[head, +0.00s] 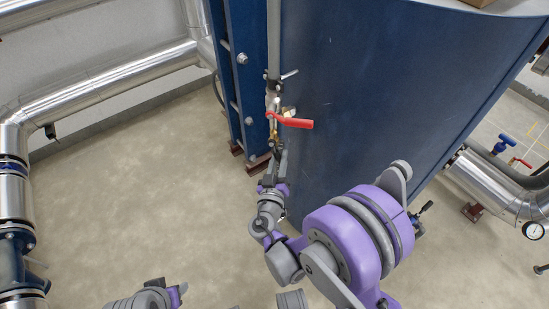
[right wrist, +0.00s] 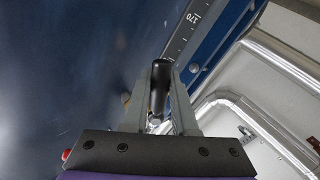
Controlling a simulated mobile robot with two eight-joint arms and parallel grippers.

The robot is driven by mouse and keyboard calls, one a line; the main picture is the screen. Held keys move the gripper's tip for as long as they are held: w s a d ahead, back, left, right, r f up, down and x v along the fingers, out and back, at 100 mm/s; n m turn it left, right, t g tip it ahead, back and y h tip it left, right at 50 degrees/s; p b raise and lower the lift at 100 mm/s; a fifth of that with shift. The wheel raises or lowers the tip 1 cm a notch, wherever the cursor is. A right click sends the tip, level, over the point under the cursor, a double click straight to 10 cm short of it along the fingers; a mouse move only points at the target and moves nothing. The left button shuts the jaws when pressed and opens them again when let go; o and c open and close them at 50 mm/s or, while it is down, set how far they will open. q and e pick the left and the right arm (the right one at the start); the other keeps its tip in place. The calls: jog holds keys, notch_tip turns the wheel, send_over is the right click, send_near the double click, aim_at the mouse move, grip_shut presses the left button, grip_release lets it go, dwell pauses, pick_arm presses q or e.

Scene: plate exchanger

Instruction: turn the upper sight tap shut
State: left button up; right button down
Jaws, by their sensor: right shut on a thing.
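My right gripper (head: 277,153) is at the vertical pipework on the blue exchanger's front, just below a red lever (head: 293,122) in the head view. In the right wrist view, its two grey fingers (right wrist: 161,80) are shut on a black rounded tap handle (right wrist: 158,84), which stands up between them. In the head view the gripper and fittings overlap, so the held handle and the tap's turn angle are unclear. Brass fittings (head: 273,127) show just above the fingers.
The blue exchanger body (head: 370,90) fills the right of the head view. A blue post (head: 238,60) and grey vertical tube (head: 273,35) stand close left. Silver pipes (head: 110,80) run along the left wall. The floor at left is clear.

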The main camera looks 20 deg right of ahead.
jog(key=d+n, duration=0.1)
jog(key=r+n, duration=0.1)
jog(key=n, duration=0.1)
jog(key=shift+s+d+n, duration=0.3)
jog(key=shift+s+d, duration=0.05)
jog(key=shift+s, duration=0.05)
jog(key=shift+s+d+r+n+p, duration=0.15)
jog(key=shift+d+r+n+p, duration=0.4)
jog(key=shift+n, duration=1.1)
jog(key=shift+s+d+r+n+p, duration=0.1)
jog(key=shift+r+n+p, duration=0.1)
jog(key=shift+r+n, duration=1.1)
jog(key=shift+s+d+r+n+p, duration=0.15)
jog(key=shift+d+r+n+p, duration=0.2)
jog(key=shift+n, duration=1.6)
jog(key=shift+a+r, duration=0.1)
jog(key=shift+r, duration=0.05)
jog(key=c, duration=0.7)
grip_release()
jog(key=v, duration=1)
jog(key=shift+s+a, duration=0.2)
jog(key=shift+s, duration=0.15)
